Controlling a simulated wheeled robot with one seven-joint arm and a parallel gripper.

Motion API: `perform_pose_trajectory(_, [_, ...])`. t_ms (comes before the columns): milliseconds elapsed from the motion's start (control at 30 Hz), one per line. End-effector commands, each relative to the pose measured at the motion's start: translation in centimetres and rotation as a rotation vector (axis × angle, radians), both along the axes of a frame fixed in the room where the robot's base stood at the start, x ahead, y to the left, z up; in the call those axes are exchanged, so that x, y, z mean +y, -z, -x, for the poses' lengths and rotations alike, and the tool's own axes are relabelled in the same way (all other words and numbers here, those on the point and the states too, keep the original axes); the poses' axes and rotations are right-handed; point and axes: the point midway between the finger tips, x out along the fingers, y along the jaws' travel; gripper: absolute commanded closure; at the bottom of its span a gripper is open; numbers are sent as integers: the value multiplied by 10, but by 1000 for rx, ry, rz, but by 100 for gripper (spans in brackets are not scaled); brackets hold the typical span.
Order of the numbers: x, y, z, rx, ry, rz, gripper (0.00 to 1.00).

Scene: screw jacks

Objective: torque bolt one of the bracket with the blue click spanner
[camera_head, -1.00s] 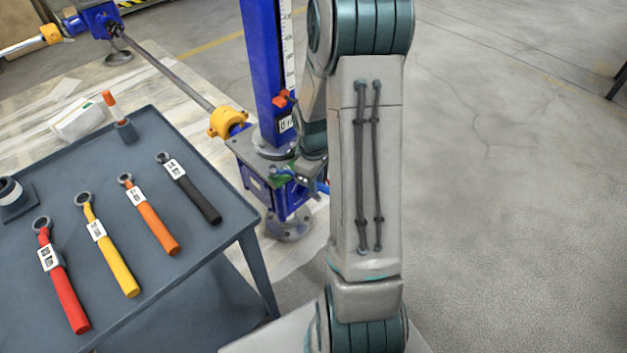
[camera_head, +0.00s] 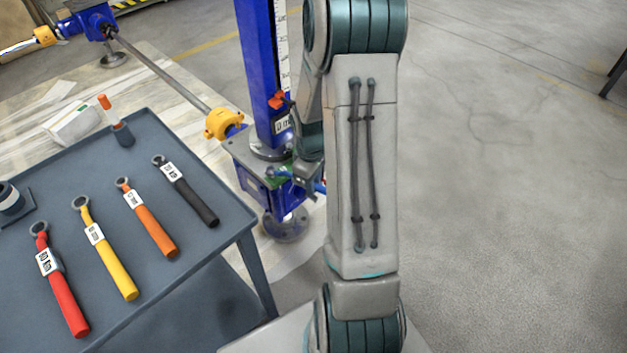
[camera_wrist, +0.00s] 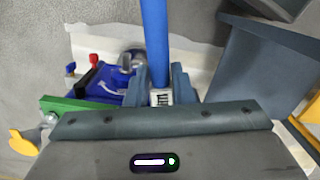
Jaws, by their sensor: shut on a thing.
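The blue click spanner (camera_wrist: 155,40) is held in my gripper (camera_wrist: 161,88); the wrist view shows its blue handle standing up between the fingers and a white label at the grip. The spanner's head is hidden, so I cannot tell whether it is on a bolt. A green part, likely the bracket (camera_wrist: 68,104), lies left of my gripper, with a bolt end near its left end. In the head view my gripper (camera_head: 298,178) is at the blue screw jack (camera_head: 262,80), beside its base, partly hidden by my arm. Which bolt is number one cannot be told.
A grey table (camera_head: 215,262) at left carries red (camera_head: 62,290), yellow (camera_head: 110,255), orange (camera_head: 150,225) and black (camera_head: 190,190) spanners, and an orange-tipped tool (camera_head: 120,125). A shaft with a yellow coupling (camera_head: 222,123) reaches the jack. The floor at right is clear.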

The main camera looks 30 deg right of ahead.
Motion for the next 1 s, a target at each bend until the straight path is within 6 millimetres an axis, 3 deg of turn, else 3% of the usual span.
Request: perform_pose_trajectory(1000, [0, 18, 0, -1, 0, 0, 100])
